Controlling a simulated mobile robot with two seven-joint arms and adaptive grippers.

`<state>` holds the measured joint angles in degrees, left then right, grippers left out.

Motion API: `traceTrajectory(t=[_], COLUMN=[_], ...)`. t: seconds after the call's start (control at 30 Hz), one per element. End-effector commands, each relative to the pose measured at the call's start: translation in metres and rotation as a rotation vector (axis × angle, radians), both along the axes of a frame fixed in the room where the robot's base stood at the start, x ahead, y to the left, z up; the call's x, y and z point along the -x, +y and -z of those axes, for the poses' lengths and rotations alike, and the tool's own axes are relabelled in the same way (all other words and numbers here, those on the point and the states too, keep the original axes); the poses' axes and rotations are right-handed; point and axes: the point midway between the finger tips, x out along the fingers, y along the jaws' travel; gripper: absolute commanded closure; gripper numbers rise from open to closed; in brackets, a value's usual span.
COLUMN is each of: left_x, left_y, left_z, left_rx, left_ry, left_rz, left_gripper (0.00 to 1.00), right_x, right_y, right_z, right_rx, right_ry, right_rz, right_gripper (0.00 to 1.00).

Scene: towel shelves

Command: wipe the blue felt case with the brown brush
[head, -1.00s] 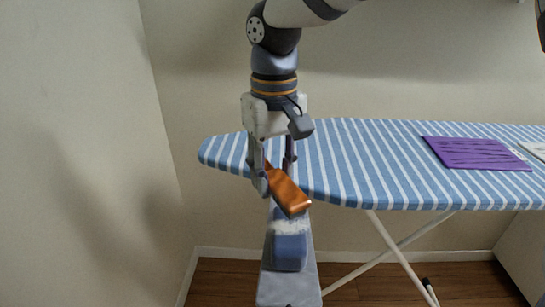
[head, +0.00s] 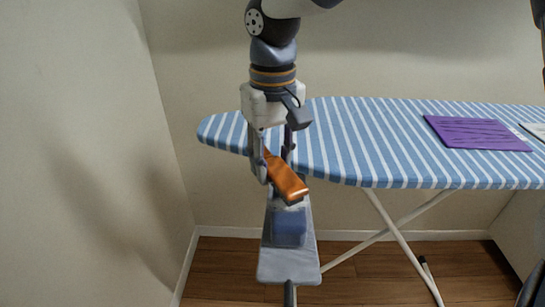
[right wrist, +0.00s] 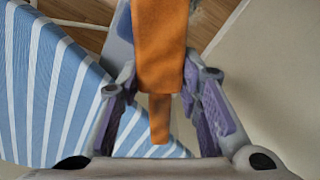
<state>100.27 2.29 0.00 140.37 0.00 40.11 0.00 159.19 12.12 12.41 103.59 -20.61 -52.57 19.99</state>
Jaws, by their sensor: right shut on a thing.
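The brown brush (head: 287,182) is held at a slant in my right gripper (head: 274,172), its broad end pointing down and to the right. In the right wrist view, the brush (right wrist: 160,48) lies between the two fingers. The blue felt case (head: 289,226) rests on a narrow grey board (head: 288,270) below the brush. The brush's lower end is over the far part of the case and hides some of it; I cannot tell whether they touch. My left gripper is out of view.
A bare wall (head: 80,150) is at the left.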

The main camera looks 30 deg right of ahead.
Motion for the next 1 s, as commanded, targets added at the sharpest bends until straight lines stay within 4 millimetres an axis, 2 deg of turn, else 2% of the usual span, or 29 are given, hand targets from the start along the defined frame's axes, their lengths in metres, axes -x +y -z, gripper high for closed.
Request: traceTrajectory(t=[0.8,1.0], left_x=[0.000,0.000], left_y=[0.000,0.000], left_z=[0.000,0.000], left_rx=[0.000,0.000], left_ry=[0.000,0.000], left_rz=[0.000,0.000], left_gripper=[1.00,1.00], right_x=[0.000,0.016], right_y=[0.000,0.010], right_z=[0.015,0.014], right_rx=[0.000,0.001], right_ry=[-0.001,-0.001], right_rz=[0.000,-0.002], right_gripper=[0.90,0.90])
